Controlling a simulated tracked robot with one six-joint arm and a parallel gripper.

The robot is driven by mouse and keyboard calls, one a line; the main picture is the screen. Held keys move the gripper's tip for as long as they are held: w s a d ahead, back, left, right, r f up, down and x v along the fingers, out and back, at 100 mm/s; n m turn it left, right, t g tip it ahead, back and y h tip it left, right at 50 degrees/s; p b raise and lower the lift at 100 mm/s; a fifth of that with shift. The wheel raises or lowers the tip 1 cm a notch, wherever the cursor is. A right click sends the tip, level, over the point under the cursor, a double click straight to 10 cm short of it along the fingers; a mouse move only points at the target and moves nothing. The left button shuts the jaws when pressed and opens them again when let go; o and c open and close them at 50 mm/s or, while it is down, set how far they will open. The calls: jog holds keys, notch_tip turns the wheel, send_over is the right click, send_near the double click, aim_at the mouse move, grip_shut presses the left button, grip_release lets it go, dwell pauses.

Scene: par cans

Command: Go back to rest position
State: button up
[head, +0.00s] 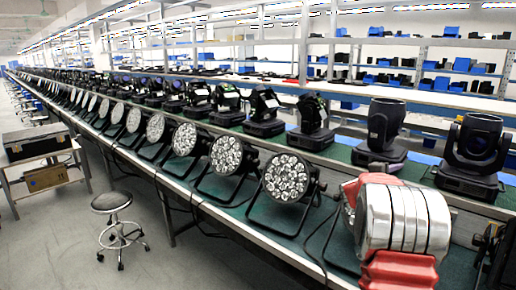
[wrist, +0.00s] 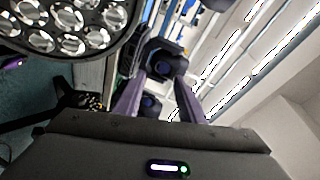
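My gripper (wrist: 159,78) shows in the wrist view with its two fingers apart and a gap between them. I see nothing held in it; a dark moving-head light shows behind the gap, beyond the fingers. A par can (wrist: 70,28) with round clear lenses fills the upper left of the wrist view, beside the left finger. In the head view, my red and silver arm stands at the lower right, in front of the bench. I cannot make out the gripper's fingers there.
A row of par cans (head: 287,178) on stands runs along the front of the long green-topped bench (head: 237,213). Black moving-head lights (head: 383,130) stand behind them. Shelves with blue boxes are farther back. A round stool (head: 112,201) and a small table with a black case (head: 36,143) stand on open floor at left.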

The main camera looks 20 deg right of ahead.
jog(key=w+a+r+n+t+y, duration=0.2)
jog(key=a+r+n, duration=0.1)
jog(key=a, duration=0.4)
jog(key=w+a+r+n+t+y, duration=0.2)
jog(key=a+n+t, duration=0.1)
jog(key=a, duration=0.4)
jog(key=w+a+r+n+t+y, duration=0.2)
jog(key=a+r+n, duration=0.15)
jog(key=a, duration=0.25)
jog(key=s+a+f+n+t+y, duration=0.1)
jog(key=s+a+n+y, duration=0.25)
jog(key=a, duration=0.65)
jog(key=s+a+n+y, duration=0.2)
jog(key=a+n+y, duration=0.25)
jog(key=a, duration=0.55)
jog(key=s+a+f+n+g+y, duration=0.1)
jog(key=s+a+f+n+g, duration=0.2)
jog(key=s+a, duration=0.4)
jog(key=s+a+f+n+y, duration=0.2)
jog(key=s+a+f+n, duration=0.15)
jog(key=s+a, duration=0.35)
jog(key=s+a+f+n+g, duration=0.1)
jog(key=s+f+n+g, duration=0.1)
jog(key=s, duration=0.7)
jog(key=s+a+f+n+g, duration=0.1)
jog(key=s+f+n+g, duration=0.1)
jog(key=s+f, duration=0.4)
jog(key=s+n, duration=0.1)
jog(key=s, duration=0.2)
jog(key=shift+a+n, duration=0.4)
